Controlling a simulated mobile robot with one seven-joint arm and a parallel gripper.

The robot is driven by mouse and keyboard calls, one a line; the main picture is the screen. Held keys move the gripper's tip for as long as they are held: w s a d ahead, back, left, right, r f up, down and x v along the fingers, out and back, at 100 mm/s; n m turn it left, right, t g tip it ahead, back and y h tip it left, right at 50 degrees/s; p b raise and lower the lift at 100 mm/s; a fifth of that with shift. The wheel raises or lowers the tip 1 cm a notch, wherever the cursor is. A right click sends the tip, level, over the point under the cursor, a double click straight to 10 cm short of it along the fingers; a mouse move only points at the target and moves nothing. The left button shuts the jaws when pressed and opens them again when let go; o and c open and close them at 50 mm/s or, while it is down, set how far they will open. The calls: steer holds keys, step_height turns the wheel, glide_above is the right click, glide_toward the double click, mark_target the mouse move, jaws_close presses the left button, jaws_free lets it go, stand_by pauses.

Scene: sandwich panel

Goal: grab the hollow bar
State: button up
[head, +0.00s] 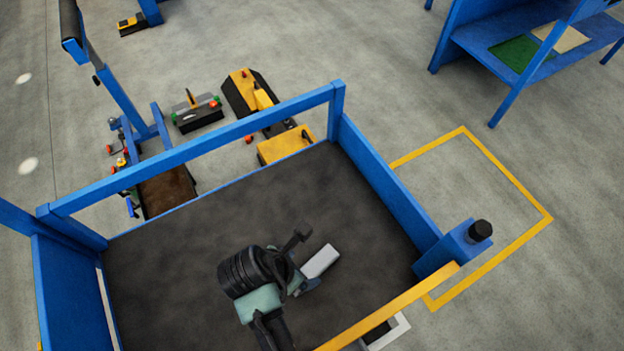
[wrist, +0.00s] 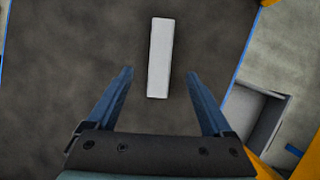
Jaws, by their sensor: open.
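The hollow bar is a short pale grey-white bar (head: 320,261) lying on the dark surface of the blue-framed table. In the wrist view the bar (wrist: 160,58) lies ahead of my gripper, nearly in line with it, and its near end is between the two fingertips as pictured. My gripper (wrist: 160,72) is open with a blue finger on either side of the bar and nothing held. In the head view my gripper (head: 308,280) is near the bar's lower-left end and partly covered by my wrist. The height of the fingers above the bar is hard to tell.
The table has blue side walls (head: 385,190), a raised blue rail (head: 200,148) along the far side and a yellow rail (head: 390,308) at the near right. A grey open box (wrist: 255,115) shows at right in the wrist view. The dark tabletop (head: 180,270) is otherwise clear.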

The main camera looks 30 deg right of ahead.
mark_target(312, 269)
steer(key=x, duration=0.3)
steer(key=shift+w+d+f+b, duration=0.1)
steer(key=shift+d+f+b, duration=0.05)
steer(key=shift+f+b, duration=0.15)
steer(key=shift+b+x, duration=0.75)
steer(key=shift+x, duration=1.95)
steer(key=shift+a, duration=0.2)
steer(key=shift+c, duration=0.3)
jaws_close()
